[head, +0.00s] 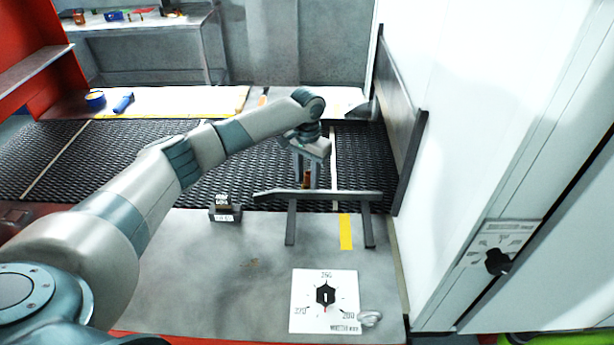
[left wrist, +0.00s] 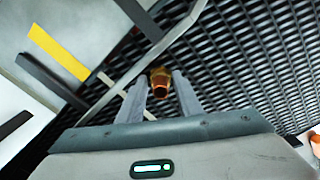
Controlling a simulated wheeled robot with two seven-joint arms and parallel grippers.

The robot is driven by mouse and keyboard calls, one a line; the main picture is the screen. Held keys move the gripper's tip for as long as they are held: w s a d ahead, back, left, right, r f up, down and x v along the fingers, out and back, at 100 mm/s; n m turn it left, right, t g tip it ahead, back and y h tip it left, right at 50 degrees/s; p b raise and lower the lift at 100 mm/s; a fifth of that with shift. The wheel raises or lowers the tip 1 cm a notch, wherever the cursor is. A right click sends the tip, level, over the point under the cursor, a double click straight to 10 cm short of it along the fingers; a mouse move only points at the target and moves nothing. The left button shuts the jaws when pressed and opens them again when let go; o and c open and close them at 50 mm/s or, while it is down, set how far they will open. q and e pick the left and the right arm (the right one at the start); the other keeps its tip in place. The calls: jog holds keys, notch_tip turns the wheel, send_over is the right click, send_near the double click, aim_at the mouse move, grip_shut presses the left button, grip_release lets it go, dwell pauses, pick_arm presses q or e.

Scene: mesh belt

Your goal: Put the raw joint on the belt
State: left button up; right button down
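The raw joint (head: 306,179) is a small copper-orange piece between the fingertips of my left gripper (head: 307,172), over the black mesh belt (head: 225,165). In the left wrist view the joint (left wrist: 160,82) has a finger close against each side, so the left gripper (left wrist: 160,90) looks shut on it. The fingers point down at the belt, just behind the grey rail. The rail partly hides the area below the joint, and I cannot tell whether it touches the mesh. My right gripper is not in view.
The rail (head: 330,196) stands on two legs at the belt's near edge. A small dark labelled block (head: 225,214) is left of it. A dial plate (head: 325,300) lies on the front table. A dark wall (head: 400,120) bounds the belt at right. The left belt is clear.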

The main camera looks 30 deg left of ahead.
aim_at(307, 174)
pick_arm(q)
jog(key=shift+r, duration=0.2)
notch_tip(307, 174, up, 10)
jog(key=b, duration=0.3)
jog(key=shift+r+b, duration=0.25)
jog(key=shift+b, duration=0.05)
jog(key=shift+r, duration=0.7)
